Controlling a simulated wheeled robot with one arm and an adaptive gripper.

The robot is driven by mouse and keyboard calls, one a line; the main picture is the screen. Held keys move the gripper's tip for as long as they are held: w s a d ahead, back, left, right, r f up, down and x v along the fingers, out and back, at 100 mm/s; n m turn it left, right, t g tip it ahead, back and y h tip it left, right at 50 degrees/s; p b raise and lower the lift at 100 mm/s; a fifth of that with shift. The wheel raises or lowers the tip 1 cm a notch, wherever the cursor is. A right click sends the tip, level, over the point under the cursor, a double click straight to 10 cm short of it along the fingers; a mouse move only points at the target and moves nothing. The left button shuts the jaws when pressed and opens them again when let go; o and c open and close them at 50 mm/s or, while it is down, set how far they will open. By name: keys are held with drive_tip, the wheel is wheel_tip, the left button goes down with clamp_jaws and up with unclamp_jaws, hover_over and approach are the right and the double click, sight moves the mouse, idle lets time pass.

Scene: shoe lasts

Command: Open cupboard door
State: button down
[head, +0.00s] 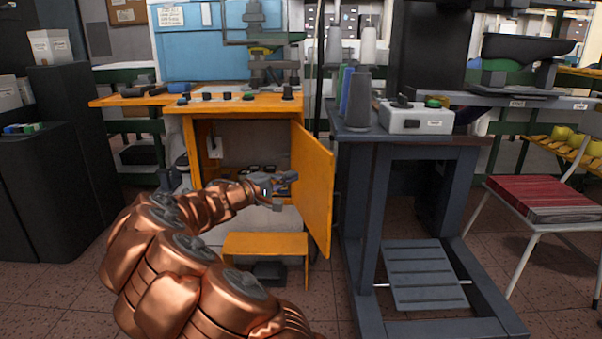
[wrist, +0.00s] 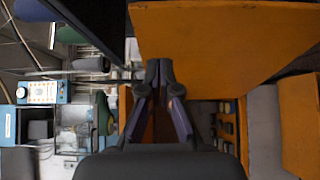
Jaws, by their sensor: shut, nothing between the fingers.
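The orange cupboard (head: 186,130) stands in the middle of the head view, with its hinged door (head: 314,190) on the right side standing open, swung out toward me. My gripper (head: 291,177) is in front of the cupboard opening, close to the inner side of the door. In the wrist view the gripper (wrist: 158,70) has its fingertips together and empty, and the door (wrist: 220,45) fills the upper right, just beyond the fingertips. I cannot tell whether the fingertips touch the door. The arm hides part of the cupboard's lower left.
A dark machine table (head: 345,145) with a foot pedal (head: 425,275) stands close right of the door. A chair with a red seat (head: 540,195) is farther right. A low orange step (head: 265,246) lies below the opening. Dark cabinets (head: 60,190) stand at left.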

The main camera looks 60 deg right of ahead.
drive_tip(key=s+a+p, duration=0.1)
drive_tip(key=a+p, duration=0.1)
drive_tip(key=a, duration=0.6)
drive_tip(key=shift+s+a, duration=0.15)
drive_tip(key=shift+s, duration=0.1)
drive_tip(key=s+a+r+m+g+y+p, duration=0.1)
drive_tip(key=s+a+r+m+y+p, duration=0.1)
drive_tip(key=s+a+r+y+p, duration=0.45)
drive_tip(key=s+a+r+m+y+p, duration=0.1)
drive_tip(key=s+a+r+p, duration=0.2)
drive_tip(key=s+r+p, duration=0.6)
drive_tip(key=s+a+r+n+t+y+p, duration=0.1)
drive_tip(key=s+a+r+n+y+p, duration=0.1)
drive_tip(key=a+p, duration=0.6)
drive_tip(key=s+a+r+n+t+y+p, duration=0.1)
drive_tip(key=s+a+r+y+p, duration=0.2)
drive_tip(key=a+r+p, duration=0.3)
drive_tip(key=s+a+r+n+t+y+p, duration=0.1)
drive_tip(key=s+a+r+n+y+p, duration=0.1)
drive_tip(key=a+p, duration=0.8)
drive_tip(key=s+a+r+y, duration=0.1)
drive_tip(key=a+r+y, duration=0.1)
drive_tip(key=a, duration=0.3)
drive_tip(key=shift+n+y, duration=0.3)
drive_tip(key=shift+y, duration=0.25)
drive_tip(key=shift+a, duration=0.15)
